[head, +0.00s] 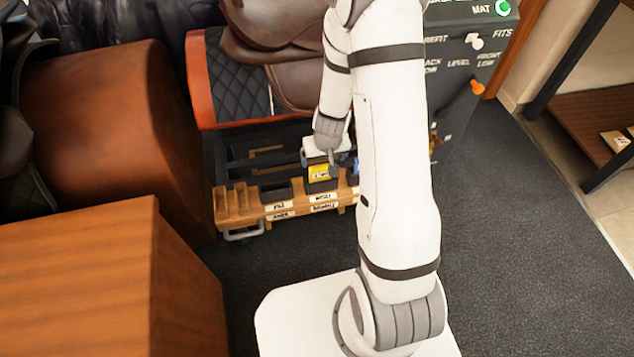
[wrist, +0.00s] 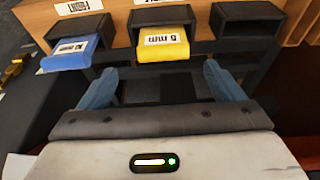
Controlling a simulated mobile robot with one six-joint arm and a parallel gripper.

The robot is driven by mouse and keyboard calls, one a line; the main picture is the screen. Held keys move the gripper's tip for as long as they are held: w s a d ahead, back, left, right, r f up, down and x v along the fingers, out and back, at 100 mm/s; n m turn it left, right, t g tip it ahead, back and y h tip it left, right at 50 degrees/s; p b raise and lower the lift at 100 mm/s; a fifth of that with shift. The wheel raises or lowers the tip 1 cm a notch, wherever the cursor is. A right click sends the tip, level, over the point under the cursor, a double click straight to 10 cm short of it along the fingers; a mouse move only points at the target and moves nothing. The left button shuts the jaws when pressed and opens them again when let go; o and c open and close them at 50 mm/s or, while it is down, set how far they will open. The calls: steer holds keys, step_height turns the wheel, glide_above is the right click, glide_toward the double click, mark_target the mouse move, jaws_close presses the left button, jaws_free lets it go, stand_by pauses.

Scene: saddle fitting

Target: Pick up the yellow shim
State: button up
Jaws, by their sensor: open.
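The yellow shim (wrist: 163,48) has a white label that seems to read 5 mm. It sticks out of the middle black slot of a wooden rack in the wrist view. In the head view the yellow shim (head: 320,172) shows just below my gripper. My gripper (wrist: 158,73) is open, its two blue fingers spread wide and nothing between them. In the wrist view the shim appears ahead of the fingertips, between their lines and apart from them. In the head view my gripper (head: 328,158) is over the rack, partly hidden by my arm.
A blue shim (wrist: 72,54) sticks out of the neighbouring slot on the left in the wrist view. The slot on the right (wrist: 247,14) looks empty. The wooden rack (head: 290,206) stands below a saddle (head: 285,65). A wooden block (head: 110,285) fills the lower left.

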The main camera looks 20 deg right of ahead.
mark_target(321, 166)
steer(key=b+x, duration=0.1)
steer(key=x, duration=0.1)
steer(key=shift+d+f+b, duration=0.1)
steer(key=shift+f+b, duration=0.3)
steer(key=shift+f, duration=0.05)
steer(key=b+x, duration=0.2)
steer(key=x, duration=0.1)
steer(key=b+x, duration=0.1)
steer(key=x, duration=0.1)
steer(key=shift+a+f+b, duration=0.2)
steer(key=shift+a+b, duration=0.1)
steer(key=shift+b, duration=0.1)
steer(key=shift+r, duration=0.1)
steer(key=shift+c, duration=0.5)
steer(key=c, duration=1)
steer(key=shift+o, duration=0.2)
steer(key=shift+r, duration=0.1)
